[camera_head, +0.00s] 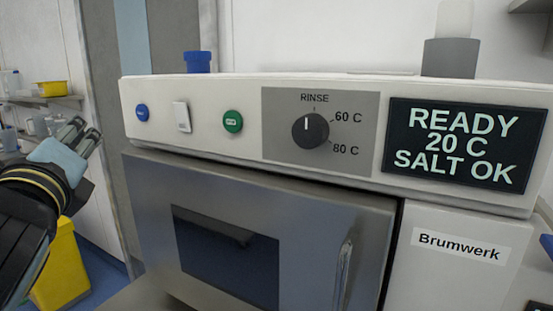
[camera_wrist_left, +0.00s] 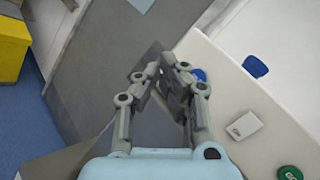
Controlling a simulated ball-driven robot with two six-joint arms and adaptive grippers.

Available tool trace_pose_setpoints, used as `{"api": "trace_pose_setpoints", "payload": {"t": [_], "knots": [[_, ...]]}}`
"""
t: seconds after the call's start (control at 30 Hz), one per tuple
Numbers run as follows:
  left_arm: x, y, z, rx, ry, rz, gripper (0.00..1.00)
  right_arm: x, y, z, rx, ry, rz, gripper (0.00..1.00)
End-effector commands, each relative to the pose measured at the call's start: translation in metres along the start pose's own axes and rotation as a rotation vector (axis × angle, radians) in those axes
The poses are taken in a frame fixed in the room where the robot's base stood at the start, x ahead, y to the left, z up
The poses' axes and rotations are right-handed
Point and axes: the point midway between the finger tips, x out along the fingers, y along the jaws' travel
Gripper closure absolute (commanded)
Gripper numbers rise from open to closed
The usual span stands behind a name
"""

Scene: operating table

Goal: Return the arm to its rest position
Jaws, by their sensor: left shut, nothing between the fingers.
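My left gripper (camera_head: 82,132) shows at the left of the head view, in front of the shelf area and left of the washer, apart from it. It is shut and empty. In the left wrist view the gripper (camera_wrist_left: 164,72) points up the picture, and its fingers partly cover the blue button. The washer (camera_head: 230,90) has a white control panel with a blue button (camera_head: 142,112), a white rocker switch (camera_head: 181,116), a green button (camera_head: 233,121) and a rinse dial (camera_head: 310,130). Its display (camera_head: 462,144) reads READY, 20 C, SALT OK. My right gripper is not in view.
The washer's steel door (camera_head: 330,215) with a dark window and vertical handle looks closed. A blue cap (camera_head: 197,61) and a grey cylinder (camera_head: 450,58) stand on top. A yellow bin (camera_head: 62,268) stands at lower left, below my arm. A shelf (camera_head: 45,100) holds several containers.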

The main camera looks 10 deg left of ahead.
Motion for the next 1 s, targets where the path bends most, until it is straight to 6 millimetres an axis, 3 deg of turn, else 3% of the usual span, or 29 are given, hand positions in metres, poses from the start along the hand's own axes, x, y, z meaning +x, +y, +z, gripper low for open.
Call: {"api": "trace_pose_setpoints", "payload": {"t": [0.13, 0.2, 0.3, 0.4, 0.6, 0.73, 1.0], "knots": [[-0.035, 0.064, -0.039, -0.491, 0.144, 0.275, 1.00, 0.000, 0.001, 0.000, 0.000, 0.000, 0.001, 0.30], [-0.064, 0.096, -0.064, -0.769, 0.192, 0.474, 1.00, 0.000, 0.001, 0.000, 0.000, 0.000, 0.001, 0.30], [-0.111, 0.129, -0.094, -1.087, 0.203, 0.758, 1.00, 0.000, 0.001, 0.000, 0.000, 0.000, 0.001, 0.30], [-0.156, 0.149, -0.115, -1.303, 0.167, 1.011, 1.00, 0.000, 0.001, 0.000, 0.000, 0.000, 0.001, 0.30], [-0.241, 0.169, -0.137, -1.549, 0.008, 1.455, 1.00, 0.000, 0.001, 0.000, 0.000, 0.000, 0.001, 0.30], [-0.291, 0.176, -0.144, -1.618, -0.142, 1.704, 1.00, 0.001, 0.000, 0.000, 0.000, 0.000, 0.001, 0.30], [-0.296, 0.262, -0.246, -1.588, -0.163, 1.724, 1.00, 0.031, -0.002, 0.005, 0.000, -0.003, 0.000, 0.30]]}}
